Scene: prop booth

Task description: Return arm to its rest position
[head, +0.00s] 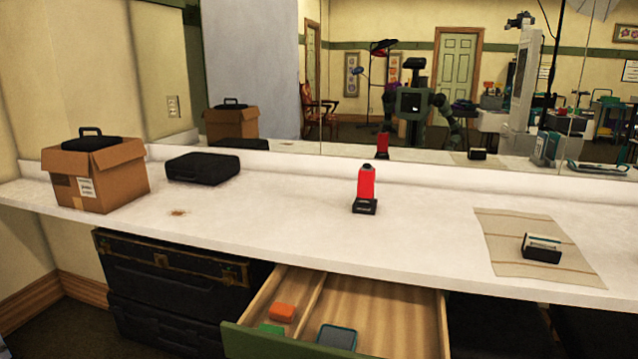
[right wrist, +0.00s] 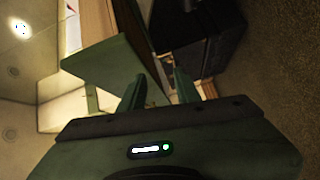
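My right gripper (right wrist: 160,80) shows in the right wrist view with its two green fingers spread apart. I see nothing clearly held between them. The green front of the open drawer (right wrist: 107,62) is close beyond the fingers; I cannot tell whether they touch it. In the head view neither gripper shows directly. The drawer (head: 285,343) stands pulled out below the counter. My reflection (head: 412,103) shows in the mirror, too small to read the grippers.
The white counter (head: 270,222) bears a cardboard box (head: 95,178), a black case (head: 203,168), a red object on a dark base (head: 366,190), and a mat (head: 500,245) with a card holder (head: 541,248). The drawer holds an orange item (head: 282,312), a green item and a grey-blue case (head: 337,337).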

